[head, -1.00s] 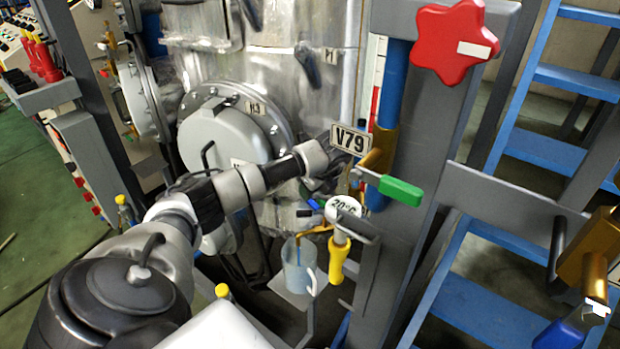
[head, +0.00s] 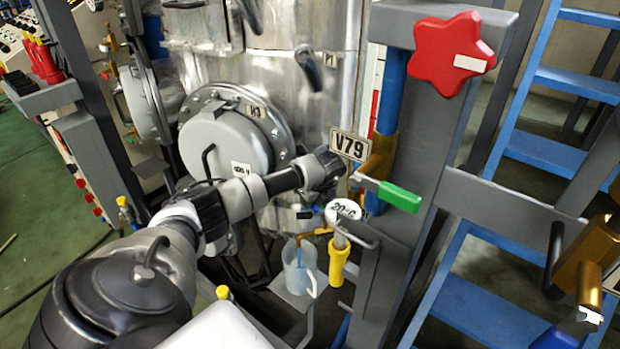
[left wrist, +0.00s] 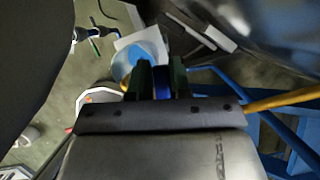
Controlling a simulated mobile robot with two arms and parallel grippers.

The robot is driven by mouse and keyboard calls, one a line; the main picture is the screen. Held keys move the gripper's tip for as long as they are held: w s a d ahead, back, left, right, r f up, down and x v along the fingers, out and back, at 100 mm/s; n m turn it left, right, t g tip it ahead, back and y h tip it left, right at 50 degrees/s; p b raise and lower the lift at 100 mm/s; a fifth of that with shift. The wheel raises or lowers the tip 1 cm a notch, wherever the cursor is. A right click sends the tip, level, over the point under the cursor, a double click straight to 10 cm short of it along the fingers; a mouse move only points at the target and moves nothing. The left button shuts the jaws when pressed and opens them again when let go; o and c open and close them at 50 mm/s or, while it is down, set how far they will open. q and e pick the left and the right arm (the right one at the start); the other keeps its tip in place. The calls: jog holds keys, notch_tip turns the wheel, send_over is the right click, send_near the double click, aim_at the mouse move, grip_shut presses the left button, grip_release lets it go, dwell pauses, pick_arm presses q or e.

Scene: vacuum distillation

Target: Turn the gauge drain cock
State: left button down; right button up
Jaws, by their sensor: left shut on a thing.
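My left gripper (head: 328,186) reaches in from the left, just below the V79 tag, with its fingers pointing down. In the left wrist view its two dark fingers (left wrist: 162,78) are shut on a blue handle (left wrist: 162,84), which looks like the drain cock's lever. In the head view, part of blue (head: 319,209) shows beside the round 20°C dial (head: 343,211). A brass spout (head: 314,233) leads down over a clear jug (head: 299,270). The cock's body is mostly hidden by the gripper and dial. My right gripper is not in view.
A green-handled valve (head: 399,196) sits close right of the gripper. A yellow handle (head: 338,262) hangs below the dial. A red star-shaped handwheel (head: 445,48) is on the grey post. The metal vessel (head: 290,100) stands behind; a blue ladder (head: 545,150) stands right.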

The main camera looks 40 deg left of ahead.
pick_arm(q)
jog(key=shift+s+n+g, duration=0.3)
jog(key=shift+s+n, duration=0.1)
jog(key=shift+n, duration=0.4)
jog(key=c, duration=1)
grip_release()
jog(key=shift+c, duration=0.2)
jog(key=b+v, duration=0.2)
jog(key=v, duration=0.8)
jog(key=shift+d+r, duration=0.15)
jog(key=shift+r, duration=0.2)
